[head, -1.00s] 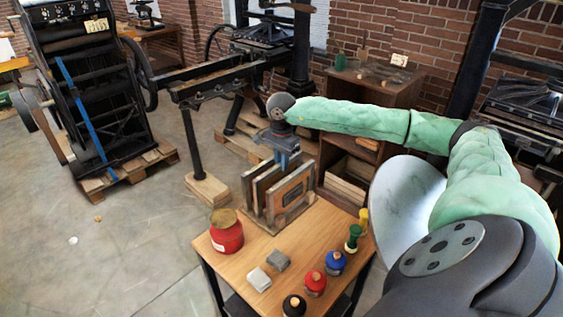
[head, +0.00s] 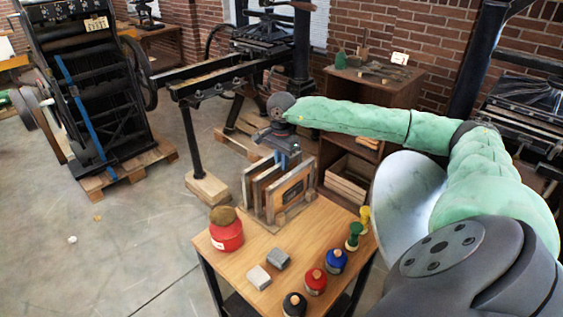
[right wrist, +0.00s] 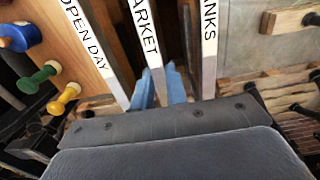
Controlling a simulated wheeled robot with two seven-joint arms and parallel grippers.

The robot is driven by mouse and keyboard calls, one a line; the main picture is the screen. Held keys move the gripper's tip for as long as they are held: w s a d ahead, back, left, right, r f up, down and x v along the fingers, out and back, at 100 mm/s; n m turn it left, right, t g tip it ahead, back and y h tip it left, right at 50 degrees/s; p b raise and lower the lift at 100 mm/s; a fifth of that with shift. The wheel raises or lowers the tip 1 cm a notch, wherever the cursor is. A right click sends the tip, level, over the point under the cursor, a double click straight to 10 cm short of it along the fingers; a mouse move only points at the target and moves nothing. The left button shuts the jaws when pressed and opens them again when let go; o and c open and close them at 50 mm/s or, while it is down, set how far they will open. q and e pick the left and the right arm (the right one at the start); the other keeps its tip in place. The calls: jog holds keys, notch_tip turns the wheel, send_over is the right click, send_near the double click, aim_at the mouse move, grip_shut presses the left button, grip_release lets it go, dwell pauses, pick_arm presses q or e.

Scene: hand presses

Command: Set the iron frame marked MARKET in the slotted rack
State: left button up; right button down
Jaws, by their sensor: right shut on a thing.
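The iron frame marked MARKET (right wrist: 148,38) shows its white lettered edge in the right wrist view. It stands between the OPEN DAY frame (right wrist: 90,45) and a frame whose label ends in NKS (right wrist: 209,45). My right gripper (right wrist: 161,88) has its blue fingers shut on the MARKET frame's near end. In the head view my right gripper (head: 286,158) is over the slotted wooden rack (head: 292,192), which holds upright panels. The MARKET frame's lower edge is hidden, so I cannot tell whether it is fully seated. My left gripper is not in view.
The rack stands at the back of a small wooden table (head: 245,262). A wooden shelf unit (head: 360,120) is behind; a large press (head: 95,100) stands at left.

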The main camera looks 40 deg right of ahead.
jog(key=shift+s+f+b, duration=0.1)
jog(key=shift+f+b, duration=0.25)
jog(key=shift+b, duration=0.15)
dwell(1.2)
jog(key=c, duration=1.3)
grip_release()
jog(key=shift+o, duration=0.3)
jog(key=shift+r, duration=0.25)
jog(key=shift+r+p, duration=0.55)
jog(key=shift+r, duration=1.6)
jog(key=shift+r+p, duration=0.45)
jog(key=shift+r, duration=1.5)
